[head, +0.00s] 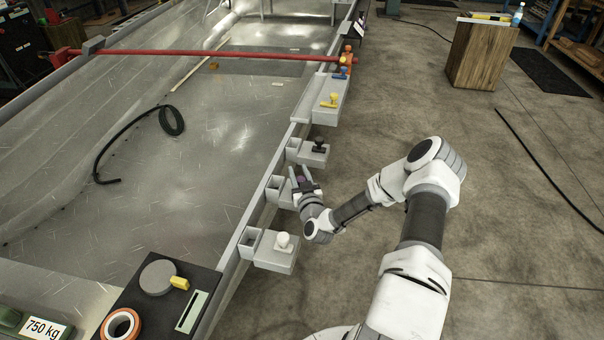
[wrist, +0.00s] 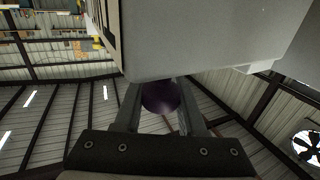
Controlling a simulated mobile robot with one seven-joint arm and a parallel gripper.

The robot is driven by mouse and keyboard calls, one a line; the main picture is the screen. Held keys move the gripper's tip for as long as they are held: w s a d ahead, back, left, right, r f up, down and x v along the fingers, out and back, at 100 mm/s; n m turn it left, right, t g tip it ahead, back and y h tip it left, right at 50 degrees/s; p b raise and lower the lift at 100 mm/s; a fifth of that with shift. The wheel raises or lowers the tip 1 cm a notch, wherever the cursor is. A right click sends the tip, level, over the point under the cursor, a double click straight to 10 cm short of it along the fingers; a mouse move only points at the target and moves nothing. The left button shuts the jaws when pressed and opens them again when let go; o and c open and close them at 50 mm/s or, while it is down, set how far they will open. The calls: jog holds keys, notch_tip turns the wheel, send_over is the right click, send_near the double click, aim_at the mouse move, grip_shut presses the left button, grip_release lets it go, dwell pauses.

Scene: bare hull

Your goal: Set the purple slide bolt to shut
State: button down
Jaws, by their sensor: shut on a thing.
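The purple slide bolt's round dark purple knob (wrist: 161,97) sits between the two fingers of my gripper (wrist: 160,108) in the wrist view. My gripper is shut on it. In the head view my gripper (head: 303,182) reaches in from the right to the hull's edge, with a small purple patch of the slide bolt (head: 301,178) showing between its fingers. The bolt's grey block (head: 287,199) is partly hidden by my gripper. A grey open box (head: 273,186) stands just left of it. I cannot tell how far the bolt is slid.
A block with a black knob (head: 319,145) is beyond, and one with a white knob (head: 283,240) is nearer. Yellow (head: 331,100) and blue (head: 341,72) handles stand farther along the rail. A red bar (head: 210,54) crosses the hull.

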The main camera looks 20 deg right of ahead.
jog(key=shift+w+a, duration=1.1)
jog(key=shift+a, duration=0.2)
jog(key=shift+c, duration=2.4)
grip_release()
jog(key=shift+w+a, duration=0.1)
jog(key=p+v, duration=0.2)
jog(key=v, duration=1.5)
jog(key=shift+s, duration=0.3)
